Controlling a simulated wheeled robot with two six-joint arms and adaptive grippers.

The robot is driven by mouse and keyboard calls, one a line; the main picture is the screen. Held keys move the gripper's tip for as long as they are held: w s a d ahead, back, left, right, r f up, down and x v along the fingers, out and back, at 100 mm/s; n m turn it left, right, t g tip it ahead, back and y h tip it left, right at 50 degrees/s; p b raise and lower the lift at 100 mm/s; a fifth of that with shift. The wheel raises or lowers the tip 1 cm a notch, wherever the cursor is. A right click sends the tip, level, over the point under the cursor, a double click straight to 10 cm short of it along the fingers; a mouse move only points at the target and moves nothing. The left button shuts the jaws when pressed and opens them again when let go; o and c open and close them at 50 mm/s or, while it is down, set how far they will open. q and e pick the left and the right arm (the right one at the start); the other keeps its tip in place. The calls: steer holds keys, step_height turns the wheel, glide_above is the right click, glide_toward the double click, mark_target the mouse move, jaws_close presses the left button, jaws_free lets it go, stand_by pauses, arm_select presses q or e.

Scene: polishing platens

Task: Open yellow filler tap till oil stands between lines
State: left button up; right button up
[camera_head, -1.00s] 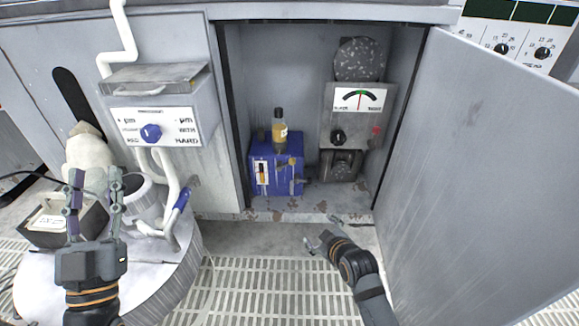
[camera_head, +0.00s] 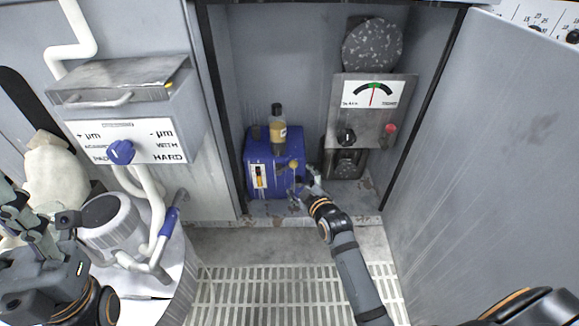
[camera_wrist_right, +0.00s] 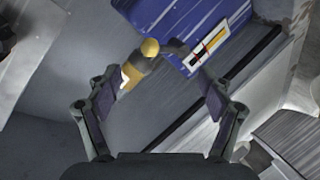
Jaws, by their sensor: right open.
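The blue oil box (camera_head: 283,188) stands in the open cabinet, with a dark-capped bottle of amber oil (camera_head: 278,133) upright on top. Its sight gauge (camera_head: 258,176), a white plate with a dark-and-yellow strip, is on the front left; it also shows in the right wrist view (camera_wrist_right: 207,46). I cannot read the oil level against the lines. The yellow tap (camera_head: 293,165) is on the box's front right. In the wrist view its yellow round end (camera_wrist_right: 150,47) lies ahead of my open right gripper (camera_wrist_right: 160,95), with no clear contact. My left gripper (camera_head: 42,215) looks open and empty at far left.
The grey cabinet door (camera_head: 470,150) stands open on the right. A metal dial unit (camera_head: 345,105) is beside the blue box. White pipes and a control panel (camera_head: 130,140) with a blue knob are on the left. Grated floor (camera_head: 250,295) lies in front.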

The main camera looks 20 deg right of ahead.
mark_target(287, 168)
steer(key=b+x, duration=0.5)
steer(key=x, duration=0.4)
steer(key=shift+w+f, duration=0.2)
steer(key=shift+f, duration=0.05)
steer(key=shift+r, duration=0.1)
steer(key=shift+d+r, duration=0.1)
steer(key=shift+r, duration=0.05)
jaws_close()
